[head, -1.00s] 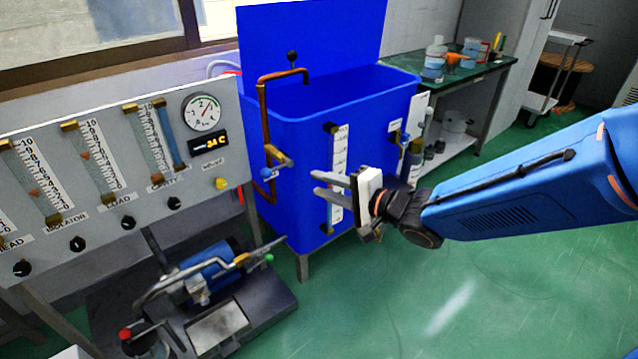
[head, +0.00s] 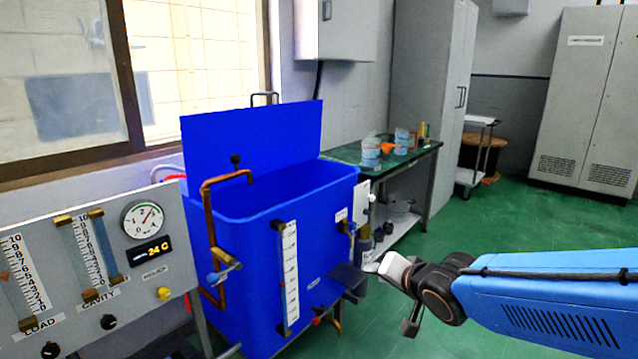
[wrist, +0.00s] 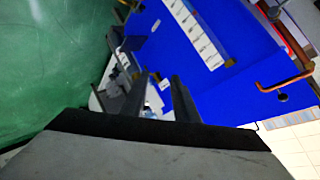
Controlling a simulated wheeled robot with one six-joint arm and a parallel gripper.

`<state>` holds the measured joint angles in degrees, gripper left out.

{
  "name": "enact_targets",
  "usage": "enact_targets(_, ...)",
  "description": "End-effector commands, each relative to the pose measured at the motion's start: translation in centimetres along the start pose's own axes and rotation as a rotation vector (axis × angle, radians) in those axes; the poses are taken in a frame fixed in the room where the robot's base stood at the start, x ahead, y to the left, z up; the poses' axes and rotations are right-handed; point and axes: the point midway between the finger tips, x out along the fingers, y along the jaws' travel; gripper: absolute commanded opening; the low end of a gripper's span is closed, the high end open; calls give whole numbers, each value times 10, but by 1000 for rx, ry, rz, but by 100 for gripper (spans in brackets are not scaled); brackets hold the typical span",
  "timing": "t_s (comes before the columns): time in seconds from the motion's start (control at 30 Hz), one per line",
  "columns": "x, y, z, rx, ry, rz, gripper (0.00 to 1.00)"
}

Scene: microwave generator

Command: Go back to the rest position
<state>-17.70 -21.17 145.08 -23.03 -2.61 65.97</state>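My gripper (head: 366,277) is at the lower right of centre in the head view, in front of the right side of the blue tank (head: 258,235). The blue arm reaches in from the right edge. In the wrist view the two dark fingers (wrist: 160,95) stand apart with a gap between them, and nothing is held. Behind them that view shows the tank's blue wall (wrist: 210,85) and its white scale strip. I cannot tell the exact distance between the fingers and the tank.
A grey panel (head: 75,275) with gauges and knobs stands at the left. A copper pipe (head: 207,215) and valve are on the tank front. A green-topped table (head: 400,165) with containers stands behind the tank. Green floor (head: 520,225) at the right is clear up to the grey cabinets (head: 590,100).

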Motion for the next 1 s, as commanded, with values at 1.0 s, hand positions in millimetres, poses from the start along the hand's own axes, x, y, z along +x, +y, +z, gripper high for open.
enact_targets(1.0, -220, 158, 71, -486, -483, 430, 27)
